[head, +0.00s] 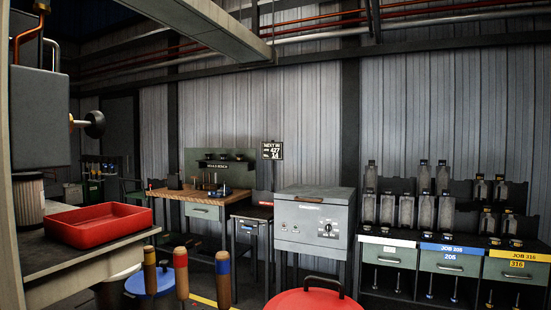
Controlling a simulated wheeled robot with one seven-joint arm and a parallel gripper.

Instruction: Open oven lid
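A grey metal box on legs, which looks like the oven (310,235), stands against the back wall right of centre. Its lid (318,193) lies flat and looks closed. A dark bar handle (308,199) sits at the lid's front edge. Dials, a switch and small labels show on the front face. My gripper is not in this view, so its place relative to the lid and what it holds cannot be seen.
A round red lid (312,300) with a dark handle is in the near foreground, before the oven. Several wooden-handled tools (181,272) stand left of it. A red tray (98,225) rests on a bench at left. A mould rack (450,215) stands at right.

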